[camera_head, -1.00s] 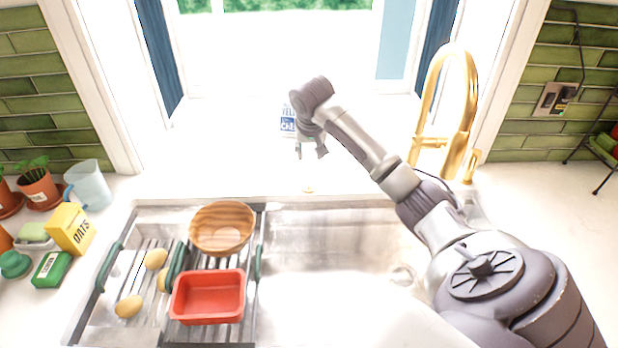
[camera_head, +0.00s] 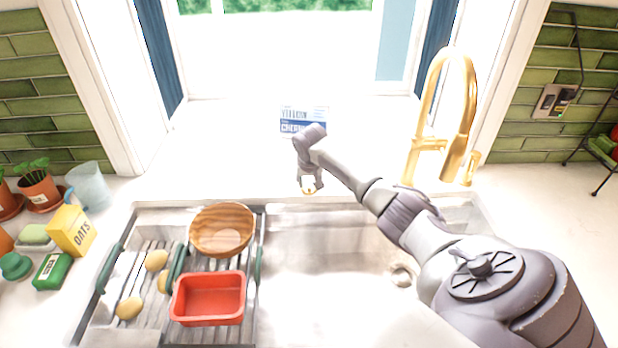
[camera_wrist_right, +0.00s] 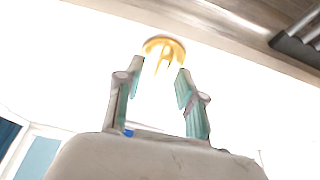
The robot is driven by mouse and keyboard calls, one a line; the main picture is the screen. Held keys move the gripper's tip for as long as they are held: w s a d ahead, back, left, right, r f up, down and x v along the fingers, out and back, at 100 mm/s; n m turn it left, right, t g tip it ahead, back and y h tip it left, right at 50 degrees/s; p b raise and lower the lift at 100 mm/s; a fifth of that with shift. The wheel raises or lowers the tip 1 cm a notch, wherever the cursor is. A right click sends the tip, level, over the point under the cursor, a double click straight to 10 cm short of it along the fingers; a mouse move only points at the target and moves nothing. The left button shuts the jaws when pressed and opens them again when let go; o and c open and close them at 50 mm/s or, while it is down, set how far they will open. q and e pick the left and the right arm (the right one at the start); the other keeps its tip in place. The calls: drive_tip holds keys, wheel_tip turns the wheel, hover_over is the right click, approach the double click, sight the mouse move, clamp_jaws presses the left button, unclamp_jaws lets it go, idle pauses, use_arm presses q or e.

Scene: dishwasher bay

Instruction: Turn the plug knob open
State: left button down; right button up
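The plug knob is a small round gold knob with a raised grip. It shows in the right wrist view (camera_wrist_right: 165,47), just beyond and between my fingertips. In the head view the knob (camera_head: 308,190) sits on the counter behind the sink's back edge, partly hidden by my gripper. My right gripper (camera_head: 312,183) is directly above it, pointing down. In the wrist view its two fingers (camera_wrist_right: 160,78) are apart with nothing between them; I cannot tell if they touch the knob. My left gripper is not in view.
The metal sink (camera_head: 330,250) is in front of the knob. A gold faucet (camera_head: 460,110) stands to the right. A drying rack holds a wooden bowl (camera_head: 222,229) and a red tub (camera_head: 208,298). A blue-and-white box (camera_head: 302,112) stands behind the gripper.

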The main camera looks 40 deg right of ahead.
drive_tip(key=shift+w+f, duration=0.1)
drive_tip(key=shift+f, duration=0.1)
clamp_jaws()
